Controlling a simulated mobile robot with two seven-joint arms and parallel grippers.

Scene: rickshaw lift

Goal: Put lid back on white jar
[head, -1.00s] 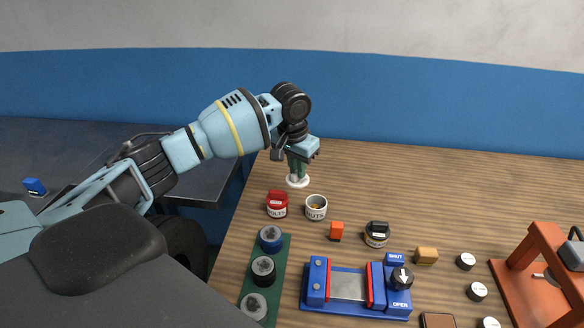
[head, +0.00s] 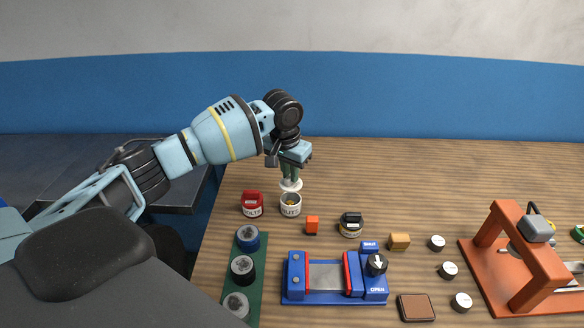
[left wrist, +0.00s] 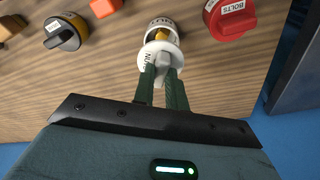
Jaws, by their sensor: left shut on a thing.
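The white jar labelled NUTS (head: 290,206) stands open on the wooden bench, with yellowish contents showing. It also shows in the left wrist view (left wrist: 163,25). My left gripper (head: 290,172) is shut on the knob of the white lid (head: 291,186). In the left wrist view, the fingers (left wrist: 162,78) point at the lid (left wrist: 152,62), which overlaps one side of the jar's mouth. In the head view the lid is just behind or above the jar's far rim. The exact gap between them is unclear. My right gripper is not in view.
A red BOLTS jar (head: 252,204) stands close left of the white jar. An orange block (head: 312,225) and a black-lidded yellow jar (head: 350,225) are to the right. A blue fixture (head: 330,278) and an orange frame (head: 510,260) lie nearer. The bench behind is clear.

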